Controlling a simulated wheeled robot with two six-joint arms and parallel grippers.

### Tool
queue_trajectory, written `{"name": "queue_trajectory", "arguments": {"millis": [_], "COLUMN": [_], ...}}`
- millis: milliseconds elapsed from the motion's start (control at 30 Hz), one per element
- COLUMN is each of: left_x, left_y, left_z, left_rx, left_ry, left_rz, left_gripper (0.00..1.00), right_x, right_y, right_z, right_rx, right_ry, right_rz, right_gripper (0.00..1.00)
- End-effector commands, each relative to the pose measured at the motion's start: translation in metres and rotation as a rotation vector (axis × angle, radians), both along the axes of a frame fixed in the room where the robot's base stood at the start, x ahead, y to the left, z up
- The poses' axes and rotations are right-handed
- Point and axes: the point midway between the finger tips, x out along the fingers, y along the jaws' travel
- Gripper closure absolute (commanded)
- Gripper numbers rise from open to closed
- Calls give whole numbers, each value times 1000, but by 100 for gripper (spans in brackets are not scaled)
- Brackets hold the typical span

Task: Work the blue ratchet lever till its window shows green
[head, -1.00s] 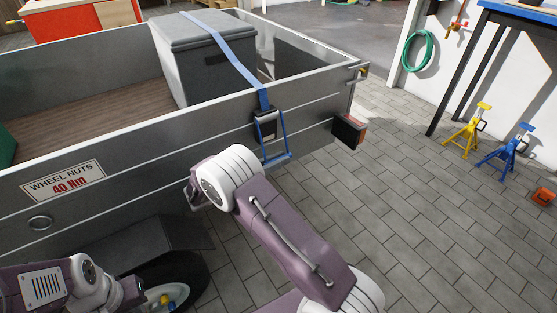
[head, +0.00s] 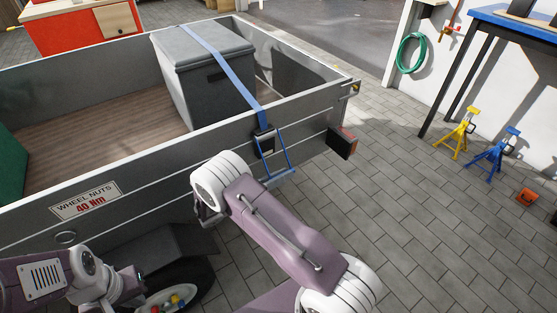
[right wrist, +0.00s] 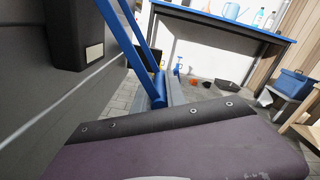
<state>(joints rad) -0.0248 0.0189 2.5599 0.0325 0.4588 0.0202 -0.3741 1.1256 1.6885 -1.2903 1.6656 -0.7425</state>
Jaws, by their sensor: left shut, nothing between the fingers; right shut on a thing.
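The blue ratchet lever (head: 274,158) hangs from the dark ratchet housing (head: 263,141) on the trailer's side, sloping down and outward. In the right wrist view the lever (right wrist: 146,50) runs down to its blue crossbar (right wrist: 160,90). The housing (right wrist: 72,35) shows a small pale, cream-coloured window (right wrist: 94,52), not green. My right gripper (right wrist: 174,92) is shut on the lever at the crossbar; its grey fingers show only partly, and my arm hides it in the head view. My left gripper (head: 134,287) is shut and empty, low by the trailer wheel.
A blue strap (head: 222,55) runs from the ratchet over a grey box (head: 205,95) in the trailer (head: 130,160). A tail light (head: 341,143) juts out right of the lever. Yellow (head: 458,133) and blue (head: 495,150) stands are farther right. The paved floor between is clear.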

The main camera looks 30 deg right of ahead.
Motion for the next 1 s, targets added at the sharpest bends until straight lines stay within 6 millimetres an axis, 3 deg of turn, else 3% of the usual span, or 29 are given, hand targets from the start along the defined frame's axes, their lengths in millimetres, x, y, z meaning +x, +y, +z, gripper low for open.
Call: {"name": "queue_trajectory", "arguments": {"millis": [33,100,400,700,1000], "left_x": [0,0,0,0,0], "left_y": [0,0,0,0,0], "left_z": [26,42,89,110,114], "left_rx": [0,0,0,0,0], "left_ry": [0,0,0,0,0], "left_rz": [0,0,0,0,0], "left_gripper": [100,100,100,100,100], "right_x": [-5,-11,-27,-34,-35], "right_y": [0,-1,-2,-2,-3], "right_z": [16,20,37,46,47], "right_rx": [-1,-6,-22,-32,-35], "right_ry": [42,100,310,428,459], "right_rz": [-1,-2,-2,-2,-2], "right_gripper": [100,100,100,100,100]}}
